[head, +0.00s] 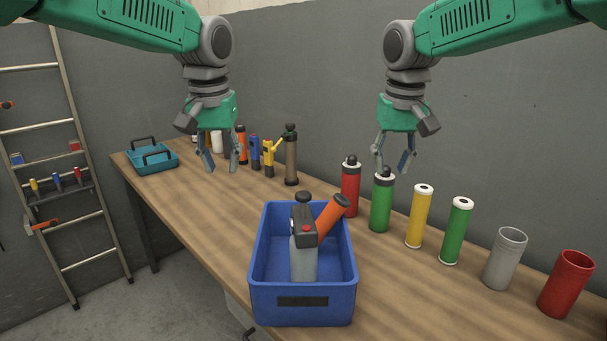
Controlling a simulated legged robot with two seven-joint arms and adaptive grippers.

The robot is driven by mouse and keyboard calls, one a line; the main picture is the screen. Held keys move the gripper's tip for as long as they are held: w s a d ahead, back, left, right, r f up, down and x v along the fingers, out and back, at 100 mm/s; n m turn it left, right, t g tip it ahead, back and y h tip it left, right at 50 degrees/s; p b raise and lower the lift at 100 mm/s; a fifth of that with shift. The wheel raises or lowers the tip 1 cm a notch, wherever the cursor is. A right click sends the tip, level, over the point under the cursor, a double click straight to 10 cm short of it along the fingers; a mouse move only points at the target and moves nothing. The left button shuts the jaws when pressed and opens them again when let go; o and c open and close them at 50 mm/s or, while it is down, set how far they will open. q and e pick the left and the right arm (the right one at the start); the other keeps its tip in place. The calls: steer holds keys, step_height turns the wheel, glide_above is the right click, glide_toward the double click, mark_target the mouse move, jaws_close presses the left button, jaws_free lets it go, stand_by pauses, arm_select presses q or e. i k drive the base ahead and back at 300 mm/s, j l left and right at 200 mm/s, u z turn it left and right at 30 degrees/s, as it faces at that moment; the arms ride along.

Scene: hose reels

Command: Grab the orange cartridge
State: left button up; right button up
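An orange cylinder (331,213) with a dark upper end leans to the right inside the blue bin (301,302), beside a grey bottle-like tool (304,260). Its lower part is hidden by that tool. Another orange cylinder with a dark top (241,146) stands further back on the bench, right of my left gripper. I cannot tell which of the two is the cartridge. My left gripper (221,169) hangs open and empty over the back of the bench. My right gripper (391,169) hangs open, pointing down, in front of the green dark-capped cylinder's top as pictured.
Red (350,190), green (381,205) and yellow (419,218) cylinders, with others and empty cups, line the bench's wall side. A teal tray (152,160) sits at the far end. A ladder (70,180) leans at left. Wood left of the bin is clear.

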mark_target(339, 204)
steer(key=k+j, duration=0.15)
steer(key=k, duration=0.3)
steer(key=k+j, duration=0.2)
steer(key=k, duration=0.2)
